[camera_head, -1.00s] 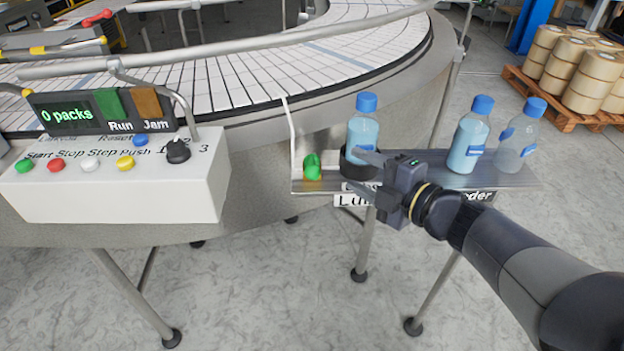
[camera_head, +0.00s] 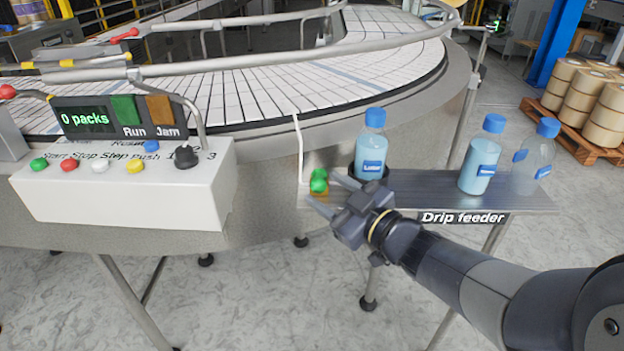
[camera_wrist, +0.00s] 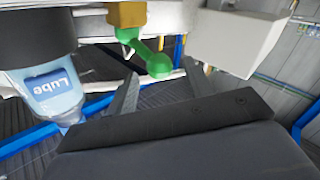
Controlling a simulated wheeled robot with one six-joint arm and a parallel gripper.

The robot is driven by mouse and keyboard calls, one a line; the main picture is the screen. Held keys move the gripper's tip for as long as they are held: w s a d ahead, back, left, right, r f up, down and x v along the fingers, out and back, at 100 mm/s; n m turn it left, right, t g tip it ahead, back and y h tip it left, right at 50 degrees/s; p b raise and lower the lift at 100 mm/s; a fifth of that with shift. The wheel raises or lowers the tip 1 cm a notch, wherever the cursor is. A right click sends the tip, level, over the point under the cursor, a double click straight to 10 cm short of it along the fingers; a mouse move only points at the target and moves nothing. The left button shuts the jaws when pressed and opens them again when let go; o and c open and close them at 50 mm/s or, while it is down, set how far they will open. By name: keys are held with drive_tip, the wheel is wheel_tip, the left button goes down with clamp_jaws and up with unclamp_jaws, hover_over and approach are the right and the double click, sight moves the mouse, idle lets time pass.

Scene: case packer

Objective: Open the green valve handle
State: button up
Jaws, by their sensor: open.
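The green valve handle (camera_head: 318,181) sits on a brass valve body (camera_head: 319,192) at the left end of the drip feeder shelf. In the wrist view the green handle (camera_wrist: 150,58) ends in a round knob, below the brass body (camera_wrist: 127,14). My gripper (camera_head: 326,194) is open and empty, with its fingers pointing at the handle from the right. In the wrist view the knob shows just beyond and between the spread fingertips (camera_wrist: 160,85). I cannot tell whether a finger touches it.
A Lube bottle (camera_head: 371,148) stands in a dark holder right beside the valve and also shows in the wrist view (camera_wrist: 52,88). Two more bottles (camera_head: 481,160) (camera_head: 532,160) stand further right on the shelf (camera_head: 425,192). A white control box (camera_head: 120,190) is left of the valve.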

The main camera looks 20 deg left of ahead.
drive_tip(key=x, duration=0.5)
drive_tip(key=shift+a, duration=0.1)
clamp_jaws()
idle(0.4)
